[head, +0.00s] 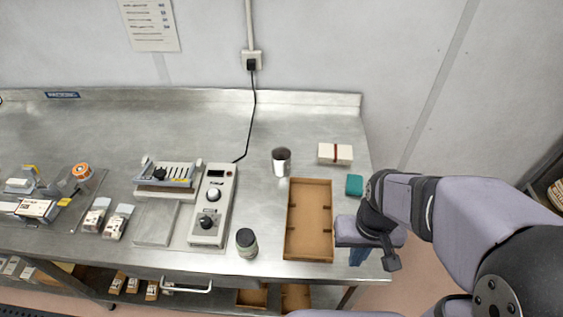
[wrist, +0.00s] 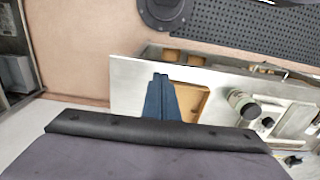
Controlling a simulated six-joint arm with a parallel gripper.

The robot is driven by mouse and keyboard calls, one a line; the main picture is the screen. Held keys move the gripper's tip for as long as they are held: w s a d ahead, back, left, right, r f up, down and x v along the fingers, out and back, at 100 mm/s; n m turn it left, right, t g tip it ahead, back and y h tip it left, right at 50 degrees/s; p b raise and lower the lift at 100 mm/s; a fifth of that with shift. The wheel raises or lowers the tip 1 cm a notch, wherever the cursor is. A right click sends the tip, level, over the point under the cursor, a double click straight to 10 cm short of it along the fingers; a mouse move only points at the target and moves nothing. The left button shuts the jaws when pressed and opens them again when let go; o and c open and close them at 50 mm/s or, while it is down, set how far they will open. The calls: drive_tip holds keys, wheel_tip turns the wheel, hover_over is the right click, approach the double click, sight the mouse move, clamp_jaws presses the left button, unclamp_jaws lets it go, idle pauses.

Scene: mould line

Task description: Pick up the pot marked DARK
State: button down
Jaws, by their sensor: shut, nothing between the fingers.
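A white pot (head: 281,168) with dark contents stands upright on the steel bench, behind the brown tray. A small jar (head: 246,250) with a dark lid stands near the bench's front edge, left of the tray. I cannot read a DARK mark on either one. My gripper (head: 358,257) is at the bench's front right corner, right of the tray and apart from both containers. In the wrist view its blue fingers (wrist: 161,80) are together with nothing between them. The jar also shows in the wrist view (wrist: 247,109); I cannot make out the white pot there.
The brown tray (head: 329,222) looks empty. A banded cream block (head: 327,153) and a teal block (head: 354,185) lie near the right edge. A control box (head: 226,190) with knobs and a cord stands left of the tray.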

drive_tip(key=c, duration=0.6)
unclamp_jaws()
drive_tip(key=shift+o, duration=0.2)
drive_tip(key=m+t+y+b, duration=0.3)
drive_tip(key=m+t+b, duration=0.7)
drive_tip(key=m+b, duration=1.25)
approach(281, 162)
wheel_tip(281, 162, down, 4)
drive_tip(key=w+m+p, duration=0.1)
drive_tip(key=w+p, duration=0.1)
drive_tip(key=w+m+t+b, duration=0.1)
drive_tip(key=m, duration=0.1)
drive_tip(key=w+a+m+t+h+b, duration=0.1)
drive_tip(key=w+m+b, duration=0.1)
drive_tip(key=m, duration=0.1)
drive_tip(key=w+a+f+m+b, duration=0.1)
drive_tip(key=m, duration=0.2)
drive_tip(key=shift+w+t+b, duration=0.35)
drive_tip(key=shift+t, duration=0.05)
drive_tip(key=m, duration=0.1)
drive_tip(key=w+m+b, duration=0.1)
drive_tip(key=m+h, duration=0.1)
drive_tip(key=m, duration=0.1)
drive_tip(key=shift+w+a+f+t, duration=0.15)
drive_tip(key=shift+w+a+t, duration=0.15)
drive_tip(key=shift+t, duration=0.1)
drive_tip(key=shift+w, duration=0.1)
